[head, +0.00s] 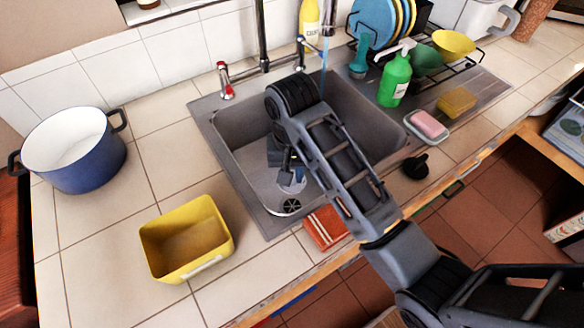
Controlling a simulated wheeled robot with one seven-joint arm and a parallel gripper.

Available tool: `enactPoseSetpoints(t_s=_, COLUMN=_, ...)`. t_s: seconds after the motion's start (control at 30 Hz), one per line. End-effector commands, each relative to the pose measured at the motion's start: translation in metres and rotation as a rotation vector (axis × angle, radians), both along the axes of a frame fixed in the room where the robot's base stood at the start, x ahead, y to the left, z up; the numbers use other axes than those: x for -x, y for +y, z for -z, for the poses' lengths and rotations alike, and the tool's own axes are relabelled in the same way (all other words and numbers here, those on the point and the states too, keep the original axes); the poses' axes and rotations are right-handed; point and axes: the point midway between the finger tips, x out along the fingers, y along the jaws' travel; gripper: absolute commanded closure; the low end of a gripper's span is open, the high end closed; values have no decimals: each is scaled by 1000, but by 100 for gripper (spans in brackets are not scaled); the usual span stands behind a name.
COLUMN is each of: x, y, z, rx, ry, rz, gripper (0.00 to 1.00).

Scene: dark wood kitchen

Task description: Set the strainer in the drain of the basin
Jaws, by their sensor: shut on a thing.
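The grey sink basin (240,125) is set in the counter at the middle of the head view. A dark round drain (291,206) with a spoked pattern shows on its floor, near the front edge. My gripper (290,181) reaches down into the basin, just behind and above the drain in the picture. It is shut on a small, pale, bluish-grey thing (293,185), which looks like the strainer. Fingers and arm hide much of it, so its tilt and its gap to the basin floor cannot be told.
A yellow tub (187,240) and blue pot (75,150) stand left. A red-orange sponge or cloth (325,226) lies at the front rim beside my arm. A black object (415,166), soap dish (428,125), green bottle (395,80) and dish rack (465,62) are right. Taps (262,45) stand behind.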

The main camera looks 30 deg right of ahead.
Motion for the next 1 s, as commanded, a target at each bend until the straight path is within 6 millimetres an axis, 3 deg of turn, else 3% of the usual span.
enactPoseSetpoints(t_s=0.4, x=0, y=0, z=36, rx=-1, ry=1, rz=-1, gripper=100)
enactPoseSetpoints(t_s=1.0, x=0, y=0, z=39, rx=0, ry=0, rz=0, gripper=100)
